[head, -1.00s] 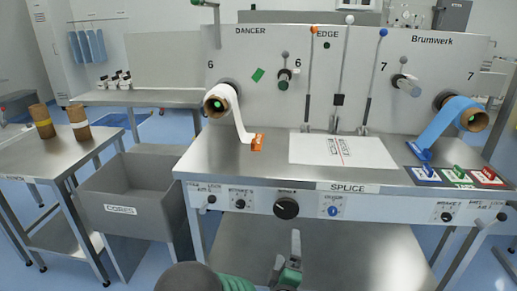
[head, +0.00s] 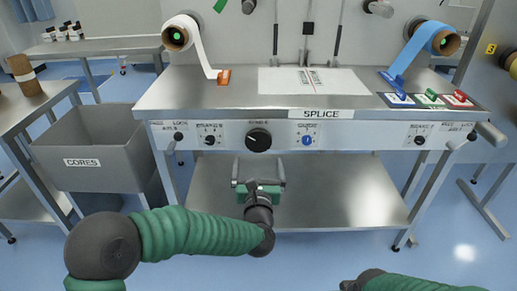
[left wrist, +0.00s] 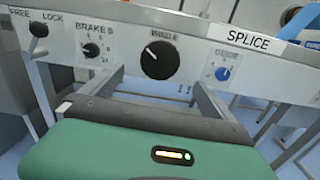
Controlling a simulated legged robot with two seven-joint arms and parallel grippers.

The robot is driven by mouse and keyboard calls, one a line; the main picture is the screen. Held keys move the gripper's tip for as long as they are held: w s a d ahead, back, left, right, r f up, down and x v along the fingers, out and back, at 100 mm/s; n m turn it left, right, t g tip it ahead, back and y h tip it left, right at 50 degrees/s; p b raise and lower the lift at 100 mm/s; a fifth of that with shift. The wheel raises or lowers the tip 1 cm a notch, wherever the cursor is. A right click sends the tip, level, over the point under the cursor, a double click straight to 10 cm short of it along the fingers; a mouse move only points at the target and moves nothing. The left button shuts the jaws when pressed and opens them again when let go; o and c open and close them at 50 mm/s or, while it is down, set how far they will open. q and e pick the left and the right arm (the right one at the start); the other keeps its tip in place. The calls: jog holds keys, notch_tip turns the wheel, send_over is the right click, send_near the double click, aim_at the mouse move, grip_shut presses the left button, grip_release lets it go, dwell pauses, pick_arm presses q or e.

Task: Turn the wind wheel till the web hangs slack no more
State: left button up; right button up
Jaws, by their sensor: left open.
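The large black wind knob (head: 258,139) is on the front panel of the steel bench; it also shows in the left wrist view (left wrist: 158,60), its white mark pointing up and left. My left gripper (head: 258,172) is open and empty, just below the knob in the head view. In the left wrist view its two fingers (left wrist: 158,82) stand on either side of the knob, apart from it. The white web (head: 204,55) runs down from the left roll (head: 181,34) to an orange clamp (head: 224,76). My right arm shows at the bottom edge; its gripper is not visible.
Beside the wind knob are the brake knob (head: 210,140), the blue guide knob (head: 307,140) and a lock lever (head: 178,136). A blue web (head: 411,52) hangs from the right roll. A grey cores bin (head: 92,178) stands left. The bench's lower shelf (head: 340,190) is empty.

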aim_at(259, 143)
pick_arm(q)
jog(key=w+b, duration=0.1)
jog(key=w, duration=0.9)
jog(key=shift+w+b, duration=0.25)
jog(key=shift+b, duration=0.1)
jog(key=c, duration=1.3)
jog(key=shift+m, duration=0.3)
